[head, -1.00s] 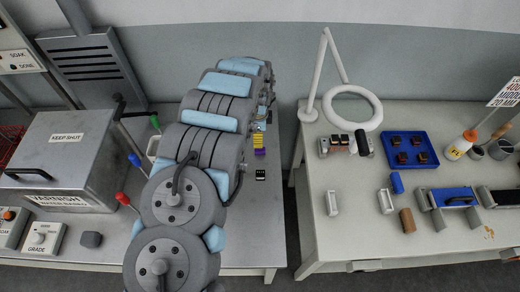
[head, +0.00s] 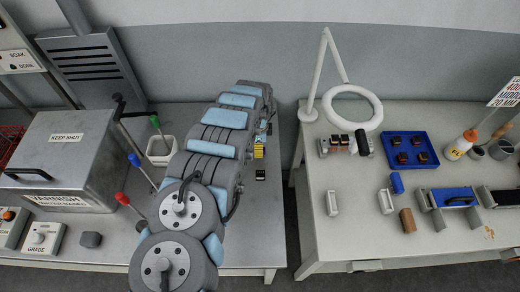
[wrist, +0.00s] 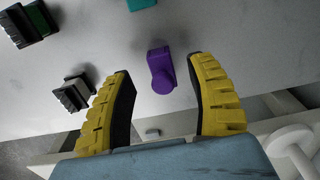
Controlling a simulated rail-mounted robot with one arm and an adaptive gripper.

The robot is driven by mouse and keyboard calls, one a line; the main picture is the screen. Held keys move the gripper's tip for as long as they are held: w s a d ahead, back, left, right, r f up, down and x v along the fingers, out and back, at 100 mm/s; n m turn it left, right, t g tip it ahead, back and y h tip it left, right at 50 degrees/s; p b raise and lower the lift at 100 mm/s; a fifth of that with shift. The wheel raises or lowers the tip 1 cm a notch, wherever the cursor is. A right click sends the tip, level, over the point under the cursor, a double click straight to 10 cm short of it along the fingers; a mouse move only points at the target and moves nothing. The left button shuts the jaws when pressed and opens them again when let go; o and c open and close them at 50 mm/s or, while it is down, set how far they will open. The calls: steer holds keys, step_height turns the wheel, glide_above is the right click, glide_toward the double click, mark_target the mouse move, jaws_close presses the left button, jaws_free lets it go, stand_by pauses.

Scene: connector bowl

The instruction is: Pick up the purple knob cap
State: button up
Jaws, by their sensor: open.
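The purple knob cap (wrist: 161,70) lies on the grey bench top in the wrist view, a blocky piece with a round end. My gripper (wrist: 159,66) is open, its yellow ribbed fingers with dark inner pads to the left and right of the cap in that view. Neither finger visibly touches the cap; I cannot tell how far the fingertips are above the bench. In the head view, my gripper (head: 259,151) shows only as a small yellow patch beside my arm, and the cap is not discernible there.
A black and white connector (wrist: 72,93) lies left of my left finger, with a dark green and black piece (wrist: 28,22) beyond. A teal piece (wrist: 141,4) is at the top edge. The gap between benches is to the right in the head view.

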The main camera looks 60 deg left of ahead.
steer(key=shift+a+f, duration=0.15)
steer(key=shift+f, duration=1.15)
steer(key=c, duration=0.9)
